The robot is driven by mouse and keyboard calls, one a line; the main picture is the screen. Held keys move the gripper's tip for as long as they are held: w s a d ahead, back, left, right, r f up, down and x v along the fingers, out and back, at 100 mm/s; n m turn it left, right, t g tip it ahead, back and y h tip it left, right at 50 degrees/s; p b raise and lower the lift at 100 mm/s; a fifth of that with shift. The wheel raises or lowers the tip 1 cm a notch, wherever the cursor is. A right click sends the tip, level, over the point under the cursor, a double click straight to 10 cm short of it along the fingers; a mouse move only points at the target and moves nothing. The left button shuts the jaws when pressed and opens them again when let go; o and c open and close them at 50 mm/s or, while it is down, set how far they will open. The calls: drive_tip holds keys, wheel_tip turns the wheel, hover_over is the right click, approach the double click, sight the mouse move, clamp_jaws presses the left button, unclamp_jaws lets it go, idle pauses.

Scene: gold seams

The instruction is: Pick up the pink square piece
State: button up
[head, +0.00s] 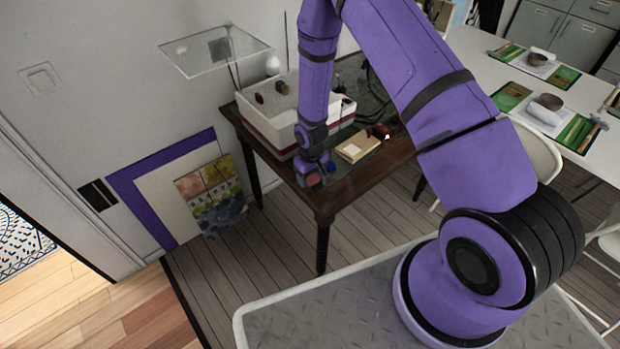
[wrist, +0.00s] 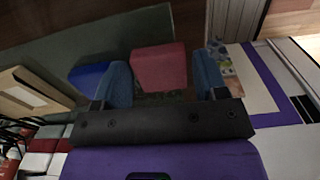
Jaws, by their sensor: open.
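The pink square piece (wrist: 158,66) shows in the wrist view between the two blue finger pads of my gripper (wrist: 164,76). My gripper is open. There is a narrow gap between the piece and the left finger and a wider one to the right finger. I cannot tell whether the fingertips are level with the piece or above it. In the head view the pink piece (head: 312,180) shows just below my gripper (head: 314,168), at the near corner of the dark wooden table (head: 325,204).
A blue piece (wrist: 88,77) lies just left of the left finger, and it also shows in the head view (head: 331,167). A tan box (head: 358,147) and a white bin (head: 276,128) stand on the table. Framed pictures (head: 210,196) lean against the wall.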

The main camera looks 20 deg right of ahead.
drive_tip(key=shift+c, duration=0.2)
drive_tip(key=c, duration=0.7)
